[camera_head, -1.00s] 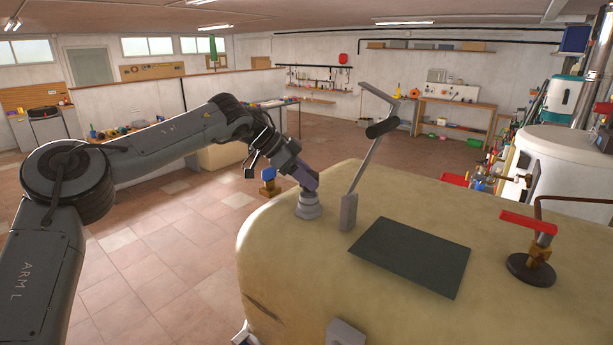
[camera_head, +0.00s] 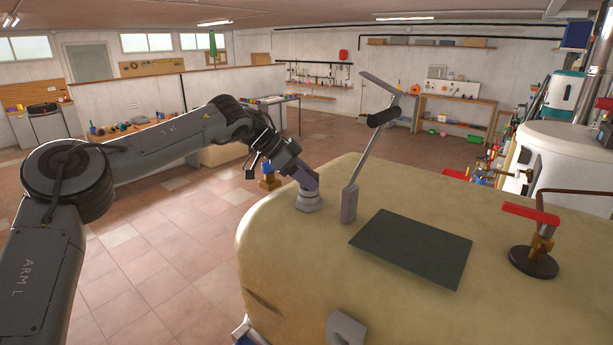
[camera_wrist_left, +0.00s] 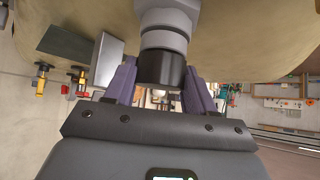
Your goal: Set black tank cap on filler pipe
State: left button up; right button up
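The black tank cap (camera_wrist_left: 162,69) sits at the end of the grey filler pipe (camera_wrist_left: 164,38), in line with it, in the left wrist view. My left gripper (camera_wrist_left: 161,80) has its two purple fingers on either side of the cap, seemingly against it. In the head view, the left gripper (camera_head: 306,180) reaches down at a tilt to the filler pipe (camera_head: 308,202) on top of the beige tank (camera_head: 300,255). The cap is hidden there behind the fingers. Whether the cap is fully seated cannot be told. My right gripper is in neither view.
A grey upright bracket (camera_head: 349,203) with a bent arm stands close to the right of the filler pipe. A dark flat plate (camera_head: 412,248) lies on the tank. A red-handled valve (camera_head: 533,240) stands farther right. Open tiled floor lies left of the tank.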

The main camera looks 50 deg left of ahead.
pick_arm(q)
jog(key=o, duration=0.5)
jog(key=shift+f, duration=0.1)
jog(key=shift+c, duration=0.2)
jog(key=shift+s+a+r+b, duration=0.25)
jog(key=shift+s+r+b, duration=0.1)
jog(key=shift+r, duration=0.15)
jog(key=b+v, duration=0.1)
jog(key=v, duration=0.8)
jog(key=shift+r+b, duration=0.2)
jog(key=shift+b, duration=0.2)
jog(key=shift+s, duration=0.15)
jog(key=shift+a, duration=0.1)
